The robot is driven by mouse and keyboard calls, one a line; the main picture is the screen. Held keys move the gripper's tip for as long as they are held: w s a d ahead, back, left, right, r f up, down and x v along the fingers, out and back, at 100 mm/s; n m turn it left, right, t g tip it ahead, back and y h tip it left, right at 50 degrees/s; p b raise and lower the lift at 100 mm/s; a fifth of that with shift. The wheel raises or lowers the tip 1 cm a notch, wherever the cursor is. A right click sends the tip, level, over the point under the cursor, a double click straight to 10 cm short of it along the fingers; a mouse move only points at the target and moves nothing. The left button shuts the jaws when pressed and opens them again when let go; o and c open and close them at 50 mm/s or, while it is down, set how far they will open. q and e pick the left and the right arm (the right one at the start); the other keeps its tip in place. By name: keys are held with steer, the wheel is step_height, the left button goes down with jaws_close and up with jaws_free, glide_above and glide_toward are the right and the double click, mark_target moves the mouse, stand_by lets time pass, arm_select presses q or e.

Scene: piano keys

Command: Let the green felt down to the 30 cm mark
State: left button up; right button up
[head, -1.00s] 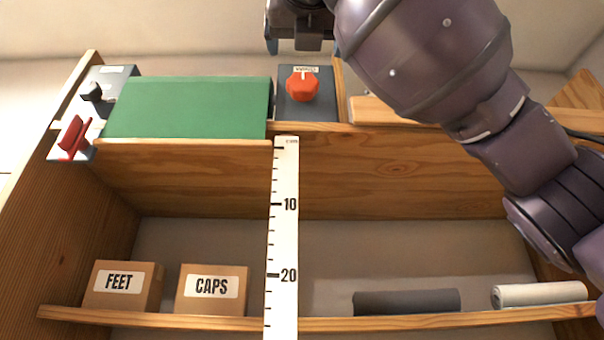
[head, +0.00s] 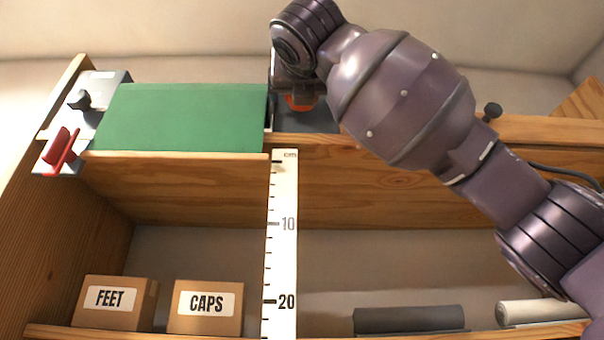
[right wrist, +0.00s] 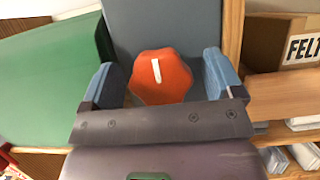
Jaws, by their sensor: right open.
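The green felt (head: 180,118) lies over the top of the cabinet, its lower edge level with the top end of the white ruler (head: 283,255). It also shows at the left in the right wrist view (right wrist: 50,80). My right gripper (head: 298,97) is over the orange knob (head: 302,103), which it partly hides in the head view. In the right wrist view, the jaws (right wrist: 163,82) are open, one finger on each side of the knob (right wrist: 160,77). I cannot tell whether they touch it. My left gripper is not in view.
A red lever (head: 60,150) and a black knob (head: 80,99) sit left of the felt. A FELT box (right wrist: 285,42) is right of the knob.

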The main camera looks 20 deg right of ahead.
steer(key=c, duration=0.9)
steer(key=shift+o, duration=0.2)
steer(key=shift+m, duration=0.4)
